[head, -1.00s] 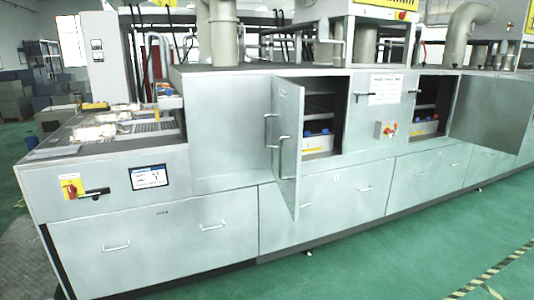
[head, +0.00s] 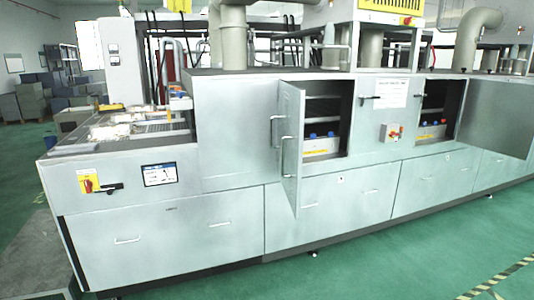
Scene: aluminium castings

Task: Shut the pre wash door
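Two doors stand open on the long silver washing machine, and I cannot read which is labelled pre wash. The left open door (head: 290,145) is hinged at its left edge and swings out towards me, seen nearly edge-on. It has bar handles on its outer face. Its opening (head: 328,102) shows dark shelves and white containers with blue and red caps. The right open door (head: 499,118) is hinged at the right side of its opening (head: 432,108) and stands wide open. Similar containers show inside. My gripper is not in view.
A control box with a red knob (head: 393,132) and a white label sheet (head: 391,93) sit between the openings. A conveyor (head: 125,128), a touch screen (head: 160,174) and a red-yellow switch (head: 89,183) are at the left. The green floor (head: 400,265) in front is clear.

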